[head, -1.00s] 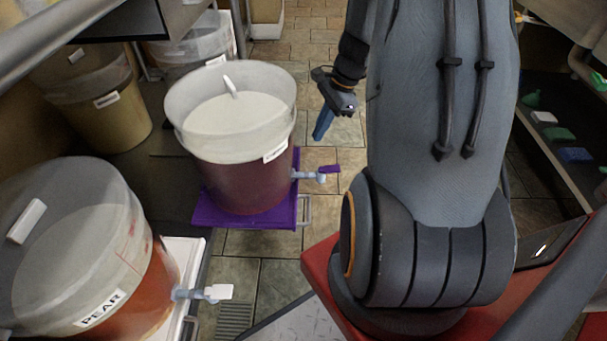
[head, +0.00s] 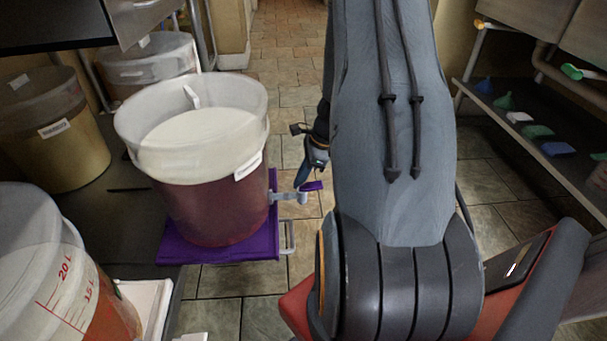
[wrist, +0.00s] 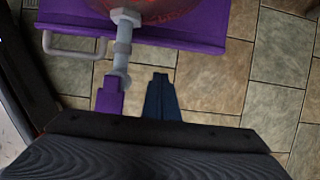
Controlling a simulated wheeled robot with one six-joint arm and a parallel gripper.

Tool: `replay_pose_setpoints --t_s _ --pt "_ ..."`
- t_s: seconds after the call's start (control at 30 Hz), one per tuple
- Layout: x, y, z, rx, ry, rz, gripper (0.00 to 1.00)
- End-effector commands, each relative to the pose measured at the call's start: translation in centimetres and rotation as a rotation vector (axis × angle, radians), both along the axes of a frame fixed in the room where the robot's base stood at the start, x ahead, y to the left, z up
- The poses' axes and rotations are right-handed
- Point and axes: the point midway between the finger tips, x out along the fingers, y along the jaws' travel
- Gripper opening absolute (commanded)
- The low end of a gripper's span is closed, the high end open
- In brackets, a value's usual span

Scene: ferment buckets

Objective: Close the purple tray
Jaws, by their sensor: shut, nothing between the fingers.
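The purple tray (head: 222,251) sticks out from the dark shelf into the aisle, with a bucket of dark red liquid (head: 215,205) standing on it. Its grey wire handle (head: 289,238) is on its front edge. In the wrist view, the tray (wrist: 195,38) lies at the top and the handle (wrist: 72,47) at upper left. My gripper (head: 302,180) is shut and empty, pointing down beside the bucket's tap with its purple lever (head: 313,186). In the wrist view, the blue fingers of my gripper (wrist: 160,90) are right of the purple lever (wrist: 109,97); I cannot tell if they touch.
Another bucket (head: 60,275) stands at lower left on a white tray (head: 150,305). More buckets stand behind on the left. A shelf with small coloured items (head: 535,131) is on the right. The tiled aisle floor (head: 285,100) between is clear.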

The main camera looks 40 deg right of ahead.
Motion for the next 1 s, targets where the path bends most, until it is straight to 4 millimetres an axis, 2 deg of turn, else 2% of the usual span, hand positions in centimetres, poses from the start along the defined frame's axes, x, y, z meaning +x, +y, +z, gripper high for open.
replay_pose_setpoints --t_s 0.03,0.1,0.2,0.4,1.0 --pt "0.3 0.4 -1.2 0.001 0.001 0.002 0.0" --pt "0.5 0.7 -2.3 -0.001 0.001 0.001 0.0" --pt "1.5 2.1 -1.8 -0.002 -0.002 0.004 0.0" --pt "2.4 3.5 -1.7 -0.001 -0.001 0.001 0.0" --pt "2.7 3.7 -1.5 0.0 0.0 -0.008 0.0"
